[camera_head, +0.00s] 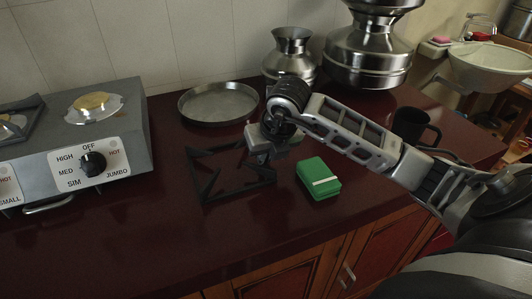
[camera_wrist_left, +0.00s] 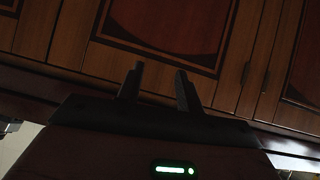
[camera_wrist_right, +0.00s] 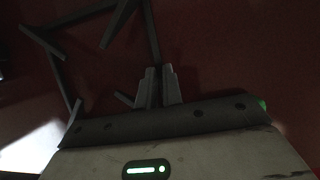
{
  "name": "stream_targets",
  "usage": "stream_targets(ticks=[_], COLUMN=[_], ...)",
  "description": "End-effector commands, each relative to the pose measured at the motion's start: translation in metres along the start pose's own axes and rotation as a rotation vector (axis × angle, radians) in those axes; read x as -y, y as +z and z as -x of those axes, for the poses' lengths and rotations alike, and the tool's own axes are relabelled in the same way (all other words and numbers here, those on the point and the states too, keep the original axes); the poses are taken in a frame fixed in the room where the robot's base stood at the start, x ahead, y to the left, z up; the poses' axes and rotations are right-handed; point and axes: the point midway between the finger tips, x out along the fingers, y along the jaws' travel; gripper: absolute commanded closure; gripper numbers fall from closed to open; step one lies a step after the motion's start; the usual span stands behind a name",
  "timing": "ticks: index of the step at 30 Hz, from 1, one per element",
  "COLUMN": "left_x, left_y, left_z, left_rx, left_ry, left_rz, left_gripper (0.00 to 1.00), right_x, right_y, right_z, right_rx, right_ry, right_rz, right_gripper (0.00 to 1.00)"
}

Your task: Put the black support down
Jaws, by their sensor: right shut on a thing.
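The black support (camera_head: 233,190), a square metal frame with inward prongs, is at the middle of the dark red counter, between the stove and a green box. It lies flat at or just above the counter; I cannot tell whether it touches. My right gripper (camera_head: 263,158) is shut on its right back side. In the right wrist view the fingers (camera_wrist_right: 158,88) close on a bar of the support (camera_wrist_right: 152,40). My left gripper (camera_wrist_left: 157,82) is open and empty in the left wrist view, facing wooden cabinet doors; it is not in the head view.
The stove (camera_head: 75,140) with a burner and knob stands at left. A steel plate (camera_head: 218,104) lies behind the support. Steel pots (camera_head: 368,50) stand at the back, and a black mug (camera_head: 413,127) is behind my right arm. The green box (camera_head: 318,178) is close to the support's right.

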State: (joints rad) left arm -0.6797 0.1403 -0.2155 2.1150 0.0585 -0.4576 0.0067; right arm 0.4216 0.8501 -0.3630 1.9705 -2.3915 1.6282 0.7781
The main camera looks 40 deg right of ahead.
Motion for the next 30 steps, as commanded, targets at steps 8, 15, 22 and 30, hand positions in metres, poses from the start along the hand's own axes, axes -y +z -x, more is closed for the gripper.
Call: stream_targets(ticks=[8,15,22,30], left_x=[0.000,0.000,0.000,0.000], left_y=[0.002,-0.001,-0.004,-0.005], left_z=[-0.001,0.000,0.001,0.001], left_rx=[0.002,-0.003,-0.008,-0.008], left_ry=[0.000,0.000,0.001,0.000], left_rz=[-0.001,-0.002,-0.003,-0.005], left_gripper=[0.64,0.64,0.64,0.64], right_x=[0.000,0.000,0.000,0.000], right_y=[-0.001,0.000,0.001,0.001], right_z=[-0.001,0.001,0.028,0.086], right_rx=[-0.003,-0.002,0.003,0.003], right_ry=[-0.001,-0.001,-0.001,0.000], right_rz=[0.000,-0.001,0.001,0.000], right_gripper=[0.70,0.70,0.70,0.70])
